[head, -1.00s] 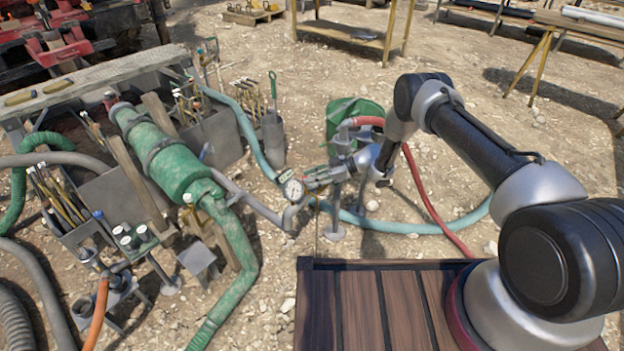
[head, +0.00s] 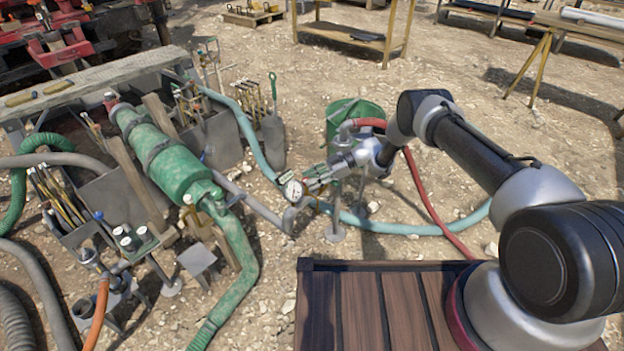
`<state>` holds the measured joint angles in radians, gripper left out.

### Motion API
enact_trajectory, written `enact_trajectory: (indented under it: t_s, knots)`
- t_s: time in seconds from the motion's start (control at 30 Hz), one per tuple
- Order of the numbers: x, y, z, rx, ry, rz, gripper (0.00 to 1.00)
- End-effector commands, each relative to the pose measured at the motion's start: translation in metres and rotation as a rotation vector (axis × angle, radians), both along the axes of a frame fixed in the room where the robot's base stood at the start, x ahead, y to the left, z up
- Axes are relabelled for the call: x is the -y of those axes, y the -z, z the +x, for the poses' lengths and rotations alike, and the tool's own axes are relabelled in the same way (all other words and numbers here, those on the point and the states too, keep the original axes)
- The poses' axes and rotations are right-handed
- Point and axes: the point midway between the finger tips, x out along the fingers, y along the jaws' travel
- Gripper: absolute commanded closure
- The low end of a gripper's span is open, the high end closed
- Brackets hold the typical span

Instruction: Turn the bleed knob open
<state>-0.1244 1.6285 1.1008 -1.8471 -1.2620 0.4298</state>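My gripper (head: 318,180) is at the end of my arm, in the middle of the head view. It points left toward a round white-faced pressure gauge (head: 293,190) on the pipework. Its fingertips are just right of the gauge, among small fittings. The fingers are too small and cluttered to tell whether they are open or shut, or touching anything. I cannot make out the bleed knob for certain; it may be among the fittings by the gauge or behind my gripper.
A pale blue hose (head: 395,227) and a red hose (head: 428,195) run around the pipe stand. A green bucket (head: 343,112) stands behind my gripper. A green cylinder (head: 170,165) and grey tank parts fill the left.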

Motion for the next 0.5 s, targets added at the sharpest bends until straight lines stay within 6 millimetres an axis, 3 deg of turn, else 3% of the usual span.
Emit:
enact_trajectory:
  t_s: [0.17, 0.5]
  knots:
    - [0.015, -0.007, 0.005, 0.001, 0.003, 0.0, 0.63]
    - [0.081, -0.034, 0.022, 0.001, 0.004, 0.0, 0.63]
